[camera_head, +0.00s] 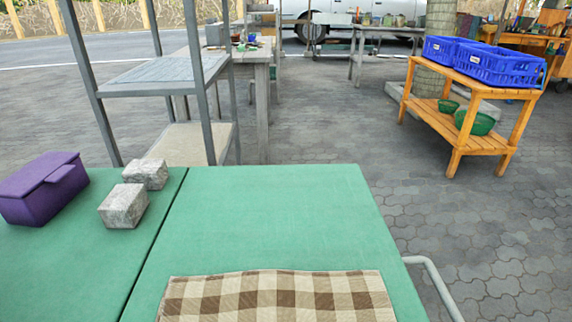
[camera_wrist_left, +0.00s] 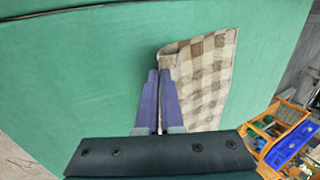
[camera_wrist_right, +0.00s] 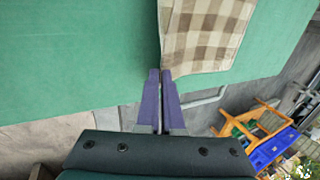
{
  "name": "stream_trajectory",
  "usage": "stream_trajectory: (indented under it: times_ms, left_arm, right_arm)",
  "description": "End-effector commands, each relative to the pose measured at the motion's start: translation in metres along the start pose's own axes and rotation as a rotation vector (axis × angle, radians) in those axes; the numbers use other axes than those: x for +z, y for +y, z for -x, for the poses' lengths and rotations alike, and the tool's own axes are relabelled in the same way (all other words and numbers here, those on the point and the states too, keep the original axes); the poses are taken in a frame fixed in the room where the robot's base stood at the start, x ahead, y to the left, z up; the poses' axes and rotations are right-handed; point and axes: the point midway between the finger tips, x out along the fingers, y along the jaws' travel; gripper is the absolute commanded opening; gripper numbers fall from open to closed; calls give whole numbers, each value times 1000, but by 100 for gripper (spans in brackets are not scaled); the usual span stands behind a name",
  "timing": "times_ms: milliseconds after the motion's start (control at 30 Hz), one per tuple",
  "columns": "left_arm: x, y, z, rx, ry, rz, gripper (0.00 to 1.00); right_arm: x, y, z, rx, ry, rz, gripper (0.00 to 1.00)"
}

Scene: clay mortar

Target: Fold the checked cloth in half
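The checked cloth (camera_head: 275,299), brown and cream, lies at the near edge of the green table in the head view, its lower part cut off by the frame. In the left wrist view, my left gripper (camera_wrist_left: 159,72) has its purple fingers nearly together at a corner of the cloth (camera_wrist_left: 203,75), with the cloth edge pinched between the tips. In the right wrist view, my right gripper (camera_wrist_right: 160,72) is closed likewise at another corner of the cloth (camera_wrist_right: 205,35). Neither gripper shows in the head view.
The green table (camera_head: 270,215) is clear beyond the cloth. A purple box (camera_head: 42,190) and two grey stone blocks (camera_head: 123,206) stand on its left part. A metal shelf (camera_head: 160,75) stands behind; a wooden rack (camera_head: 455,120) with blue crates (camera_head: 500,66) is at the right.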

Motion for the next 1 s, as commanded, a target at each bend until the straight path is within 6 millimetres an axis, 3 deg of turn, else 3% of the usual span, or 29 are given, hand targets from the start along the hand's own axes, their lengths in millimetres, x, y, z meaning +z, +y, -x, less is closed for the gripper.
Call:
stream_trajectory:
  times_ms: [300, 700, 1000]
  left_arm:
    - [0, 12, -9, -21, 1, 1, 0]
    - [0, 12, -10, -27, 0, 1, 0]
    - [0, 12, -10, -27, 0, 1, 35]
  right_arm:
    - [-1, 11, -9, -23, 2, 4, 0]
    - [-3, 12, -10, -27, 7, -1, 0]
    - [-3, 12, -10, -27, 7, -1, 35]
